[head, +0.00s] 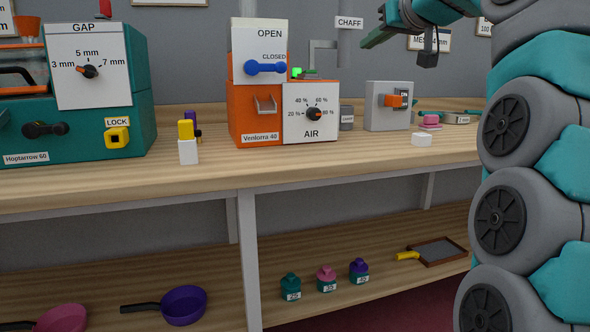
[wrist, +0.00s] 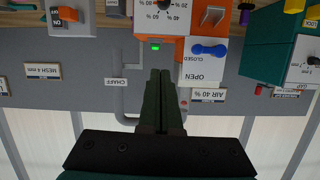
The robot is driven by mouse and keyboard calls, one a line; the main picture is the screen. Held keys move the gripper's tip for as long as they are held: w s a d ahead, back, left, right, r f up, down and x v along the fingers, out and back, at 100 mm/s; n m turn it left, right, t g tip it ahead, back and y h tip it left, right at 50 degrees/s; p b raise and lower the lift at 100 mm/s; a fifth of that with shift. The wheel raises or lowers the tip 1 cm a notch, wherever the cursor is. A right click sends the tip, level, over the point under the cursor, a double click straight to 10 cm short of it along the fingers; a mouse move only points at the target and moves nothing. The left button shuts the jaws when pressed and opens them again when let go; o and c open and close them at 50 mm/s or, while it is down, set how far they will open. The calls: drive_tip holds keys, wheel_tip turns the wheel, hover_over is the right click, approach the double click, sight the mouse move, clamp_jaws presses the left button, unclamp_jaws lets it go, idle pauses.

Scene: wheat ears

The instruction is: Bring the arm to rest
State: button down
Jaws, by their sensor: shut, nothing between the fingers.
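My gripper (head: 368,42) is raised high above the bench in the head view, near the top edge, pointing left towards the pipe with the CHAFF label (head: 349,22). In the wrist view its two dark green fingers (wrist: 160,73) lie together with nothing between them. That view is upside down and shows the wall and the machines past the fingertips. The arm is bent, with its links filling the right side of the head view.
The shelf below holds pans (head: 185,305), several small bottles (head: 326,283) and a sieve (head: 440,251). The air around my gripper looks clear.

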drive_tip(key=s+a+f+m+g+h, duration=0.1)
drive_tip(key=s+a+f+g, duration=0.3)
drive_tip(key=f, duration=0.6)
drive_tip(key=s+d+f+g, duration=0.1)
drive_tip(key=s+f+g, duration=0.1)
drive_tip(key=s+f, duration=0.65)
drive_tip(key=s+a+f+m+g+h, duration=0.1)
drive_tip(key=s+a+f+g, duration=0.1)
drive_tip(key=f, duration=1.1)
drive_tip(key=s+d+f+g+h, duration=0.1)
drive_tip(key=s+f+g, duration=0.3)
drive_tip(key=s+f, duration=0.8)
drive_tip(key=s+d+f+m+g+h, duration=0.1)
drive_tip(key=s+d+f+g, duration=0.2)
drive_tip(key=s+f, duration=0.9)
drive_tip(key=s+d, duration=0.1)
drive_tip(key=s, duration=0.5)
drive_tip(key=shift+f+g+h, duration=0.4)
